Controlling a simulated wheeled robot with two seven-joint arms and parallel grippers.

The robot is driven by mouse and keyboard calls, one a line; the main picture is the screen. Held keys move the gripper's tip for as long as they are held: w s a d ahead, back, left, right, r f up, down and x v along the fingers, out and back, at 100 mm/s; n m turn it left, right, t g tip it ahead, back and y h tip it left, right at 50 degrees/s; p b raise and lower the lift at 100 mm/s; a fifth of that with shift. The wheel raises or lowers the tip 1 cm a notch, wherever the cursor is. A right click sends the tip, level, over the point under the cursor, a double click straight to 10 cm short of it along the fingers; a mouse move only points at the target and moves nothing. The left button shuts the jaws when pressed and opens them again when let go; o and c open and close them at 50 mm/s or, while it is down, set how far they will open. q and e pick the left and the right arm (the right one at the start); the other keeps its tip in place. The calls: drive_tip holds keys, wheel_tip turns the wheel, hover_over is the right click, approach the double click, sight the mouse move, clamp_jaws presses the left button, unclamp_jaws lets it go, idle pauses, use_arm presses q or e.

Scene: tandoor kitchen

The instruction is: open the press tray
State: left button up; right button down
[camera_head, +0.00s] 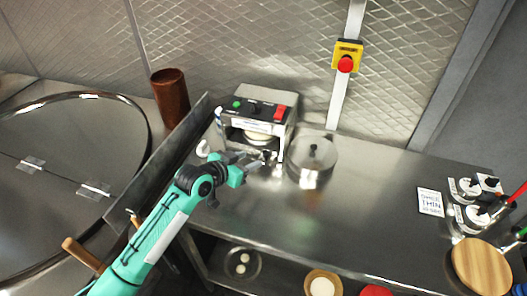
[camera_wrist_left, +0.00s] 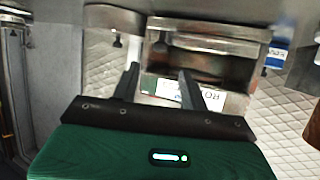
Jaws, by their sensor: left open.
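The press (camera_head: 255,108) is a metal box with a dark sloped top panel carrying a green button and a red switch. It stands at the back of the steel counter. A pale round piece shows in its front opening; the tray's edges are hard to tell. My left gripper (camera_head: 268,157) is in front of the press, close to its lower front. In the left wrist view the two dark fingers (camera_wrist_left: 158,82) are apart with nothing seen between them. The metal press front (camera_wrist_left: 205,38) is beyond them; contact cannot be told. My right gripper is not in view.
A lidded steel pot (camera_head: 313,165) stands just right of the press. A brown cylinder (camera_head: 171,97) and a raised metal panel (camera_head: 165,155) are at its left. A red stop button (camera_head: 345,63) is on the wall. The counter's middle right (camera_head: 375,205) is clear.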

sight(265, 154)
use_arm(q)
drive_tip(key=p+x, duration=0.1)
drive_tip(key=x, duration=0.6)
drive_tip(key=shift+w+f, duration=0.1)
drive_tip(key=shift+w, duration=0.05)
drive_tip(key=shift+w+d+f, duration=0.15)
drive_tip(key=shift+w+d, duration=0.05)
drive_tip(key=shift+c, duration=0.9)
drive_tip(key=c, duration=0.7)
clamp_jaws()
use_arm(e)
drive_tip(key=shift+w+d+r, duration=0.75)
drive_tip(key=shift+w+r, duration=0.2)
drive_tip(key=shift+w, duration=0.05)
